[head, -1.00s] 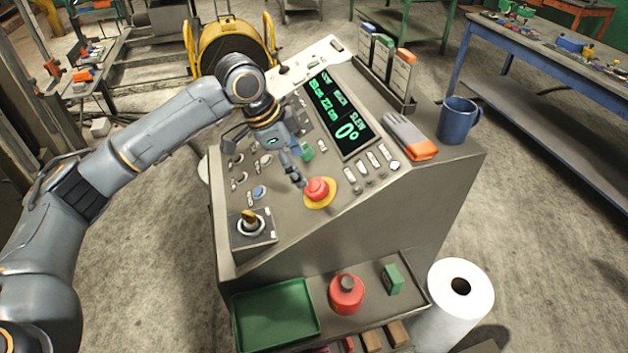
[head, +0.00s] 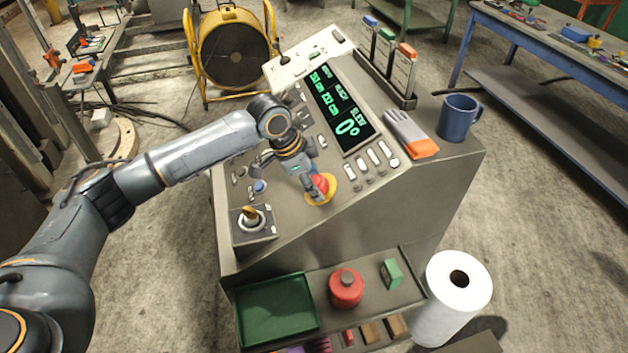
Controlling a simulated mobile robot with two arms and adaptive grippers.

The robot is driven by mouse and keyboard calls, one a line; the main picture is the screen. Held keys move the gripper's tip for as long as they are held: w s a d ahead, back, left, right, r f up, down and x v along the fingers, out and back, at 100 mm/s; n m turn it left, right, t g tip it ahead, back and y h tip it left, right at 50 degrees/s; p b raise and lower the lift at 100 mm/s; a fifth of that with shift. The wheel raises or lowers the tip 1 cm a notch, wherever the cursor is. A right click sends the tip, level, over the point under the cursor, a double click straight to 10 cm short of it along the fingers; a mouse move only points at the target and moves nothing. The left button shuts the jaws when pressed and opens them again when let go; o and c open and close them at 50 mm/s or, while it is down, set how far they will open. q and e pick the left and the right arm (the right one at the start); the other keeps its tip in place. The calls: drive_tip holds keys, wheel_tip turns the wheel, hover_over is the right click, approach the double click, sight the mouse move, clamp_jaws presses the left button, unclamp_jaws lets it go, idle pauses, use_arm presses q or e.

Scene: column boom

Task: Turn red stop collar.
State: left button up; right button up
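The red stop button (head: 320,182) sits on a yellow ring (head: 331,196) near the lower edge of the sloped grey console panel. My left gripper (head: 316,188) reaches down over it from the upper left. Its grey fingers are at the red collar and hide part of it; red shows beside them. I cannot tell whether the fingers are closed tight on it or only around it. My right gripper is not in view.
A glove (head: 410,133) and a blue mug (head: 457,118) lie to the right. Below are a green tray (head: 277,309), a red canister (head: 346,287) and a paper roll (head: 455,295).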

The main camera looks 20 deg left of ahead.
use_arm(q)
drive_tip(key=c, duration=0.5)
drive_tip(key=m+p, duration=0.2)
drive_tip(key=m, duration=0.2)
drive_tip(key=shift+t, duration=0.4)
drive_tip(key=m, duration=0.3)
drive_tip(key=shift+s+p, duration=0.15)
drive_tip(key=shift+p, duration=0.25)
drive_tip(key=shift+f+m+t, duration=0.1)
drive_tip(key=shift+m+t, duration=0.2)
drive_tip(key=shift+m, duration=0.9)
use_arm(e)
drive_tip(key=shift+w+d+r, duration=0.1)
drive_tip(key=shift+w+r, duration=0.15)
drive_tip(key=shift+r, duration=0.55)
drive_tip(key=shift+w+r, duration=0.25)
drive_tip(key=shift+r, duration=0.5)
use_arm(q)
drive_tip(key=o, duration=1.1)
drive_tip(key=shift+f, duration=0.1)
drive_tip(key=shift+o, duration=0.2)
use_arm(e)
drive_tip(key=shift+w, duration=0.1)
